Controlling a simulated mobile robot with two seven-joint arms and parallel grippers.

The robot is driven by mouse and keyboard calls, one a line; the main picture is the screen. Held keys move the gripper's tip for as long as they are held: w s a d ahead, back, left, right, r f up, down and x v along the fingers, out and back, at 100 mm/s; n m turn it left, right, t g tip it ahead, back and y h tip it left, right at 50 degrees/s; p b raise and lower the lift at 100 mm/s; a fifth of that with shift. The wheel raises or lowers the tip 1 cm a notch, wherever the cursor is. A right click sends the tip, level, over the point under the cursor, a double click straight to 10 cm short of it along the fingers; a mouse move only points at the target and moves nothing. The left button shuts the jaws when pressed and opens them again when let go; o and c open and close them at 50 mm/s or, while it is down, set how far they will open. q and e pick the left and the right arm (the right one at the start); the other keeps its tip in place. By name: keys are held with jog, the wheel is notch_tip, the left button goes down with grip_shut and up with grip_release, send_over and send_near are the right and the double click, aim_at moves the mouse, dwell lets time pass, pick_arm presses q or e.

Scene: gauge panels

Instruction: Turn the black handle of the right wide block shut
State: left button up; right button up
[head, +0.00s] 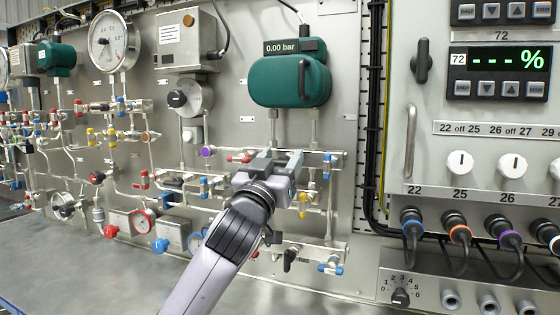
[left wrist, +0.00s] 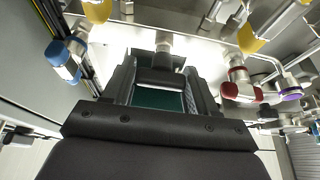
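My left gripper (head: 278,160) is in front of the pipework below the green 0.00 bar gauge. Its two fingers are apart. A black handle (head: 289,260) hangs tilted downward from the wide metal block (head: 310,249) at the lower right of the pipe panel. My gripper is above this handle and apart from it. My right gripper is out of view.
The green gauge (head: 290,81) is above my gripper. A blue handle (head: 330,266) is right of the black one. Yellow-handled valves (head: 303,205) and pipes crowd nearby. A control cabinet (head: 420,170) with cables stands right. The grey bench (head: 90,260) is clear at left.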

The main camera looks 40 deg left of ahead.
pick_arm(q)
jog(key=shift+m, duration=0.5)
jog(key=m+h+p, duration=0.1)
jog(key=m, duration=0.2)
jog(key=shift+h, duration=0.4)
jog(key=m+h, duration=0.1)
jog(key=m, duration=0.2)
jog(key=m+h, duration=0.2)
jog(key=m, duration=0.1)
jog(key=shift+d+m, duration=0.1)
jog(key=shift+m, duration=0.2)
jog(key=m+g+h, duration=0.1)
jog(key=m, duration=0.2)
jog(key=m+g+h, duration=0.1)
jog(key=m, duration=0.2)
jog(key=shift+m+h, duration=0.3)
jog(key=shift+d+f+m+g, duration=0.15)
jog(key=shift+m+g, duration=0.4)
jog(key=shift+m, duration=0.75)
jog(key=shift+a+f+m+g, duration=0.1)
jog(key=shift+m+g, duration=0.45)
jog(key=shift+m, duration=0.75)
jog(key=o, duration=1)
